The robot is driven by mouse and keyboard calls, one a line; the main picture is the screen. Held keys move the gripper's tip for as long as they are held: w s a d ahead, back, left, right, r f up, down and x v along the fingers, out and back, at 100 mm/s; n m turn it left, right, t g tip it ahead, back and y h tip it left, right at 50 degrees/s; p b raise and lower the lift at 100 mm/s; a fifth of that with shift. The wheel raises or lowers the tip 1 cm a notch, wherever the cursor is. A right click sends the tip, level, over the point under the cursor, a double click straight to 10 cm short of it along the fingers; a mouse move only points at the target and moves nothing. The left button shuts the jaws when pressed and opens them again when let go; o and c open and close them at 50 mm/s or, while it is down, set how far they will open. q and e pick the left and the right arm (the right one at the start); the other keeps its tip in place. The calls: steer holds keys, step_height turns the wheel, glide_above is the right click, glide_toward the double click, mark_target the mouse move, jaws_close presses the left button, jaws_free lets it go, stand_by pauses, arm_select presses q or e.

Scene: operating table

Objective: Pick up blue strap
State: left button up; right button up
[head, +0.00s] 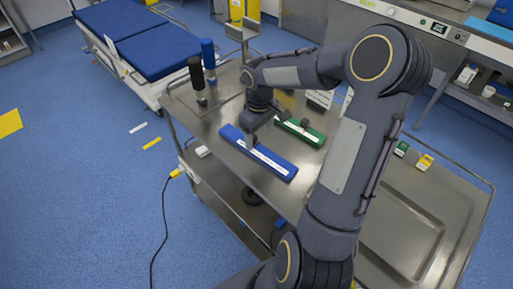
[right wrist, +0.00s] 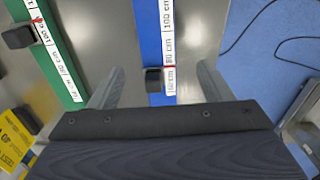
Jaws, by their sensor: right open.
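The blue strap (head: 268,160) lies flat on the metal cart top, with a white printed label along it. My right gripper (head: 254,134) points down over the strap's middle in the head view. In the right wrist view the open fingers (right wrist: 158,70) stand either side of the blue strap (right wrist: 148,30) and its small black block (right wrist: 153,80). Nothing is gripped. I cannot tell how far the fingertips are above the cart. My left gripper is not in view.
A green strap (head: 311,136) lies beside the blue one, to its right. Black (head: 197,78) and blue (head: 208,55) upright cylinders stand at the cart's far left. Small green (head: 402,148) and yellow (head: 425,162) boxes stand right of my arm, near an empty tray recess (head: 400,230).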

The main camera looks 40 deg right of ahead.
mark_target(259, 149)
step_height(259, 149, down, 7)
steer(key=shift+w+d+r+p, duration=0.1)
steer(key=shift+w+d+p, duration=0.05)
steer(key=shift+p, duration=0.25)
steer(key=c, duration=1.1)
steer(key=shift+c, duration=0.2)
